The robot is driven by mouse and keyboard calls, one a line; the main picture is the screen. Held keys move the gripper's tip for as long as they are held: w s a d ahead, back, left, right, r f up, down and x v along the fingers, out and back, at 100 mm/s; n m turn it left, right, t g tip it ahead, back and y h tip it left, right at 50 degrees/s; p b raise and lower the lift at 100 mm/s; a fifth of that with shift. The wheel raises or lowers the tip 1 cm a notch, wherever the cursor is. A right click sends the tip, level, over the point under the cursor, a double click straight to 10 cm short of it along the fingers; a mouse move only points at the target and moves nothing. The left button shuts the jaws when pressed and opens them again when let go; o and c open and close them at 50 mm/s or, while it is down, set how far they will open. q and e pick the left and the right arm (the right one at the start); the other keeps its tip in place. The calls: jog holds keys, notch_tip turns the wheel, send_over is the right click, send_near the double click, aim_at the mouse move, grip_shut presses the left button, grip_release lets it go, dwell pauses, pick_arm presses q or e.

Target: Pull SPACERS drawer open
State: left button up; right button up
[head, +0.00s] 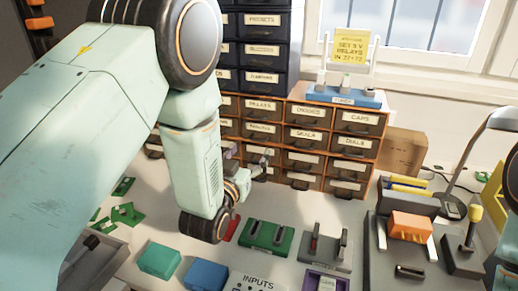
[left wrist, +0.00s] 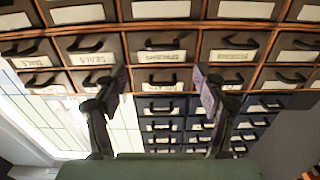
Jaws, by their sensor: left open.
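The orange-framed cabinet (head: 286,130) of small dark drawers with pale labels and dark pull handles stands against the back wall. Labels such as DIODES, CAPS, SEALS and DIALS can be made out; I cannot make out SPACERS for certain. All visible drawers look shut. My left gripper (head: 262,166) is before the lower left part of the cabinet, pointing at it. In the left wrist view, turned upside down, its two fingers (left wrist: 163,88) are apart with nothing between them, framing one drawer front (left wrist: 160,80) and its handle. My right gripper is not in view.
A dark blue drawer unit (head: 254,50) stands above the cabinet at left, and a blue stand with a yellow note (head: 351,47) on top at right. The bench in front holds a green block (head: 267,233), a teal box (head: 159,260) and a grey tray with an orange block (head: 411,225).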

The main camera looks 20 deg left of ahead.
aim_at(257, 140)
pick_arm(q)
jog(key=w, duration=0.5)
jog(key=w+b, duration=0.1)
jog(key=w, duration=0.2)
jog(key=shift+w+f, duration=0.15)
jog(key=shift+f, duration=0.25)
jog(key=shift+r, duration=0.1)
jog(key=c, duration=0.3)
jog(key=shift+r, duration=0.15)
grip_shut()
